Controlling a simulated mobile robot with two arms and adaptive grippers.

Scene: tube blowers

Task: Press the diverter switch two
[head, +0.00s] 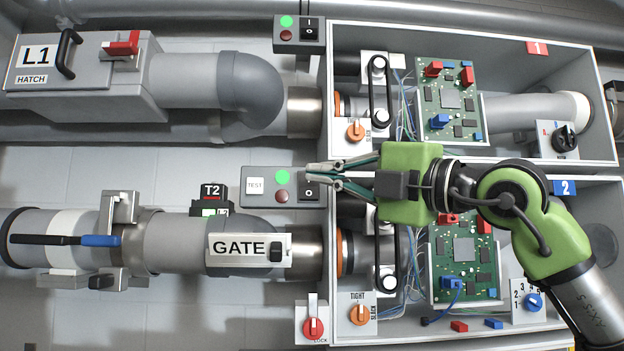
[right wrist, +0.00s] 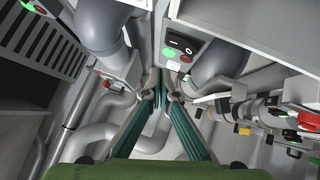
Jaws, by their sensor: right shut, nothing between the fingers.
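A grey control panel (head: 262,199) beside the bay marked 2 carries a white TEST button (head: 255,186), a lit green lamp (head: 281,177), a red lamp (head: 282,196) and a black rocker switch (head: 309,192). No label on the panel names it as diverter switch two. My right gripper (head: 311,175) reaches in from the right, its fingertips over the panel's right end, partly covering the switch's top. Whether they touch it cannot be told. It is shut and empty; its fingers also show in the right wrist view (right wrist: 160,80). My left gripper is out of view.
A similar panel (head: 299,32) with lamps and a rocker stands above. Bay 2 (head: 564,188) holds a circuit board (head: 463,263) and a blue knob (head: 533,302). A GATE box (head: 249,248) sits on the pipe below, near a T2 sign (head: 212,191).

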